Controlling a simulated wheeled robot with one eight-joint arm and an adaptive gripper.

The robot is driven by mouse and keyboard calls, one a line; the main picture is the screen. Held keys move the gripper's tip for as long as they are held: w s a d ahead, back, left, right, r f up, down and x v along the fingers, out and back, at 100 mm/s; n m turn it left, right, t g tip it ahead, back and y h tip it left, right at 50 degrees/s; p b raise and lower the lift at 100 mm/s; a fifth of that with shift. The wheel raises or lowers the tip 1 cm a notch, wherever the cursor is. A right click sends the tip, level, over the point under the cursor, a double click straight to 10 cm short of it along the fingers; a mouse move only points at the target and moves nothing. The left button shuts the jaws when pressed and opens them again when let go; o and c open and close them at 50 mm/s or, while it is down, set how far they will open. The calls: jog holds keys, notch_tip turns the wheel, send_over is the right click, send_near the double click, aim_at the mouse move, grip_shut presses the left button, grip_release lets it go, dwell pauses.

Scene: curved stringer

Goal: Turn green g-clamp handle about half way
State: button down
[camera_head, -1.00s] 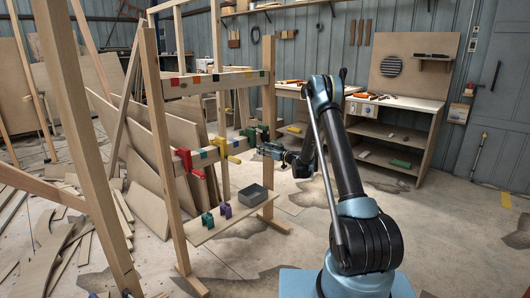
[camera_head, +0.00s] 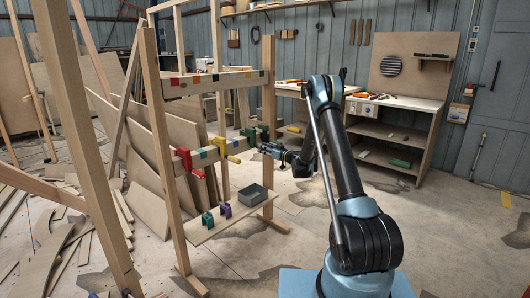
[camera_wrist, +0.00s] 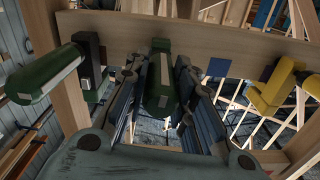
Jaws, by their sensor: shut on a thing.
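The green g-clamp handle (camera_wrist: 160,88) is in the middle of the wrist view, between the two fingers of my gripper (camera_wrist: 158,75). My gripper is shut on it, with one finger along each side. The handle hangs in front of a wooden beam (camera_wrist: 215,42). In the head view, my gripper (camera_head: 264,150) is at the right end of the rack's middle beam, by the green clamps (camera_head: 252,133). The fingertips are too small there to make out. The clamp's screw and frame are mostly hidden behind the handle and beam.
A second green clamp (camera_wrist: 60,72) is close on the left in the wrist view, and a yellow clamp (camera_wrist: 275,88) is on the right. A red clamp (camera_head: 188,162) sits farther left on the beam. A grey box (camera_head: 252,194) and small purple and teal clamps stand on the lower shelf.

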jog(key=m, duration=0.8)
jog(key=shift+w+d, duration=0.1)
jog(key=m, duration=0.4)
jog(key=shift+f, duration=0.1)
jog(key=shift+m, duration=2.1)
jog(key=c, duration=1.3)
grip_release()
jog(key=shift+c, duration=0.2)
